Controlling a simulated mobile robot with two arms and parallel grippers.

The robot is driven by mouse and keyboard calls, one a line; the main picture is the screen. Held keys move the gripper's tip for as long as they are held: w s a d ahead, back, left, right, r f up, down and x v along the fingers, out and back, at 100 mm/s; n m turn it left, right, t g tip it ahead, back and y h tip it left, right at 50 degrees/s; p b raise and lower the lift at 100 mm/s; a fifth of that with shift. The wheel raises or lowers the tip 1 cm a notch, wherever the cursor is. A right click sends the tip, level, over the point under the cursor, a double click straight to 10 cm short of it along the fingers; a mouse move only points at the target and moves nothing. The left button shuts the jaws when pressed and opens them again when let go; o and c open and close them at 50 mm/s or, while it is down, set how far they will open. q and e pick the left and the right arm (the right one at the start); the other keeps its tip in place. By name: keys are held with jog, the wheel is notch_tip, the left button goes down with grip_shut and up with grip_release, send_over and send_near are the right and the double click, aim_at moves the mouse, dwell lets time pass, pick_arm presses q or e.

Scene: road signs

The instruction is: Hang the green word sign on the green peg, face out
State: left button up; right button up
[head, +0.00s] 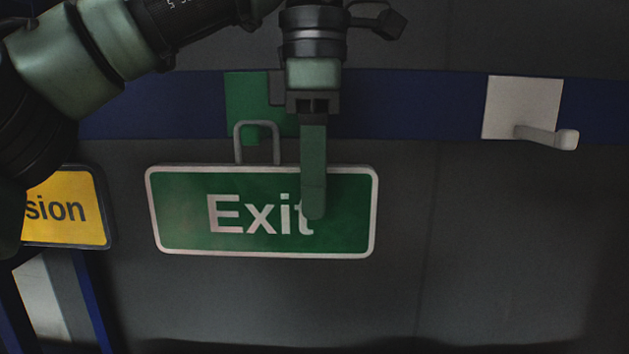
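The green sign (262,240) has a white border and the white word "Exit", facing me and upright. Its grey wire loop (258,124) stands up from the top edge. The green peg (252,134) shows inside the loop's outline, in front of a green plate (243,92). I cannot tell whether the loop rests on it. My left gripper (313,205) points down, right of the loop, with one finger across the sign's face over the "t". The other finger is hidden, so its grip on the sign is unclear. My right gripper is out of view.
A white peg (550,136) on a white plate (522,105) is at the right on the blue rail (410,105), with nothing on it. A yellow sign (68,207) reading "sion" is at the left, partly hidden by my arm. The wall right of the green sign is clear.

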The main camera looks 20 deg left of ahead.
pick_arm(q)
notch_tip(320, 180, up, 4)
jog(key=shift+w+f+p, duration=0.1)
jog(key=shift+f+p, duration=0.15)
jog(key=shift+p, duration=0.6)
notch_tip(320, 180, up, 2)
jog(key=shift+d+r, duration=0.1)
jog(key=shift+r, duration=1.1)
jog(key=shift+f, duration=0.1)
